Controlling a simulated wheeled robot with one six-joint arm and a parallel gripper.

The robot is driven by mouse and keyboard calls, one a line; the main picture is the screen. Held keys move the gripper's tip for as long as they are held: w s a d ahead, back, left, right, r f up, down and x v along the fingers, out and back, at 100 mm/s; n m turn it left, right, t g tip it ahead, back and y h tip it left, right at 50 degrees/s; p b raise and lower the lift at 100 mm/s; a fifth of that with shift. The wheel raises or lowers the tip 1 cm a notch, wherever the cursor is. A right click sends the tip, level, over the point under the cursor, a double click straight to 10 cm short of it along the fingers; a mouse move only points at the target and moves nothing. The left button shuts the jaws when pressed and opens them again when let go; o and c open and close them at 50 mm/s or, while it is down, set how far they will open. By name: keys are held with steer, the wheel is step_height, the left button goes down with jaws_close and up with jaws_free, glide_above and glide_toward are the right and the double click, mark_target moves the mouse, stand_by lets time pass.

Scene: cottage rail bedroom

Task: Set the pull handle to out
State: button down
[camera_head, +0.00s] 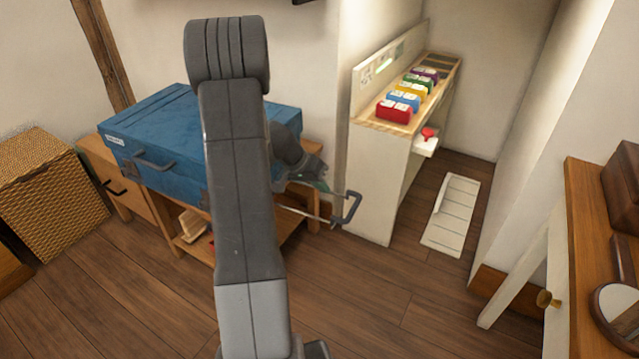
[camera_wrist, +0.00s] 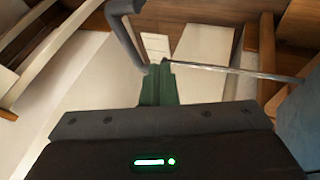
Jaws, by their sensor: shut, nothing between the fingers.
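A blue suitcase (camera_head: 160,125) lies on a low wooden bench, partly hidden by my arm. Its pull handle (camera_head: 351,207) is a dark grey-blue grip on thin metal rods and stands away from the suitcase's right side. In the wrist view the grip (camera_wrist: 124,32) is at the upper left, with one rod (camera_wrist: 235,71) running right to the suitcase's blue edge (camera_wrist: 303,105). My gripper (camera_head: 322,187) is just left of the grip, by the rods. Its green fingers (camera_wrist: 160,72) are shut and empty, close to the grip; I cannot tell whether they touch it.
A narrow white cabinet (camera_head: 378,190) with several coloured boxes on top stands right of the handle. A white slatted panel (camera_head: 452,215) lies on the floor beyond. A wooden table (camera_head: 590,230) is at the right edge. The wooden floor in front is clear.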

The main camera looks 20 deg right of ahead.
mark_target(353, 207)
steer(key=s+d+f+b, duration=0.1)
steer(key=s+d+f, duration=0.2)
steer(key=d+f, duration=0.2)
steer(key=shift+d+b, duration=0.25)
steer(key=shift+b, duration=0.1)
steer(key=shift+s+d+b, duration=0.7)
steer(key=shift+s+b, duration=0.05)
steer(key=shift+b, duration=0.5)
